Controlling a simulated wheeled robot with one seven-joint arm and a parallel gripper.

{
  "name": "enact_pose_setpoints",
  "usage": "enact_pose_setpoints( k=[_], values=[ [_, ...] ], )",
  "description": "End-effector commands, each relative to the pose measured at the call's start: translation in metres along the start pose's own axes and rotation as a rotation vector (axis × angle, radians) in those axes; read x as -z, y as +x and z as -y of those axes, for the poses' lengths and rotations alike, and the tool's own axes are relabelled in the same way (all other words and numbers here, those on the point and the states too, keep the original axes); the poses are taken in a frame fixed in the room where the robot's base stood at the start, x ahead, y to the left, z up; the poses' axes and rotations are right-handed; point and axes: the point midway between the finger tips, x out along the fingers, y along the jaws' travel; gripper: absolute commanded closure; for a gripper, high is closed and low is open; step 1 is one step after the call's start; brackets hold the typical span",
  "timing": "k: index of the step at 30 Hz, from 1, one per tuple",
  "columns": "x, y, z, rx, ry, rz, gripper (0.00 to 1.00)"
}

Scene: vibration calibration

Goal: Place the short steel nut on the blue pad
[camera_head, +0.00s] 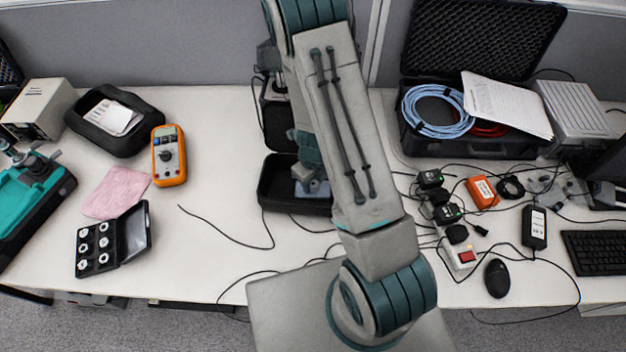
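Several small silver nuts sit in two columns in an open black case (125,235) at the left of the table. One of them is a nut (103,258) in the lower right of the case; I cannot tell from here which is the short steel nut. A small blue-grey patch (319,189), perhaps the blue pad, shows in a black open box (277,190) at the middle, partly covered by my arm. My gripper is mostly hidden behind my arm; a grey part (302,172) over that box may belong to it. Its fingers cannot be made out.
Near the nut case lie a pink cloth (117,192), an orange multimeter (168,156) and a black tray (112,121). Cables, adapters, a mouse (497,278) and a keyboard (598,252) crowd the right. The table between nut case and box is mostly clear except for a thin cable.

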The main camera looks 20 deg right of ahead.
Motion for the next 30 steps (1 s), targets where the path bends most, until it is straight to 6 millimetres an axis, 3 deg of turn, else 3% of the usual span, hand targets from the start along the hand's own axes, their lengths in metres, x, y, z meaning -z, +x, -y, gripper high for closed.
enact_pose_setpoints(
  k=[14,30],
  values=[
    [-0.001,-0.009,0.0,0.002,-0.002,0.002,0.5],
    [-0.001,-0.108,0.0,0.002,-0.002,0.003,0.5]
  ],
)
